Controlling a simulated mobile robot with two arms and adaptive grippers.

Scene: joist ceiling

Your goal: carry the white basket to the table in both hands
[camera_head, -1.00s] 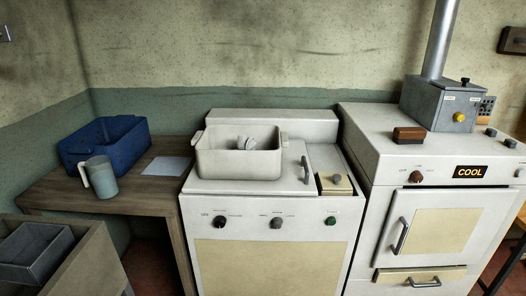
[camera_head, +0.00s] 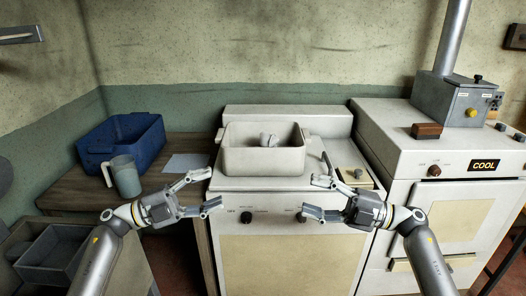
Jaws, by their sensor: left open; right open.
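The white basket (camera_head: 262,160) stands upright on top of the white appliance (camera_head: 290,192) in the middle, with a handle at each end and a pale rounded item (camera_head: 269,140) inside. My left gripper (camera_head: 207,192) is open and empty, in front of and to the left of the basket. My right gripper (camera_head: 316,197) is open and empty, in front of and to the right of it. Neither gripper touches the basket. A wooden table (camera_head: 75,190) stands to the left of the appliance.
A blue crate (camera_head: 150,146), a grey-blue mug (camera_head: 126,177) and a pale sheet (camera_head: 186,163) are on the table. A grey bin (camera_head: 55,250) is at the front left. A second white appliance (camera_head: 400,150) with a metal box (camera_head: 452,100) and flue stands at right.

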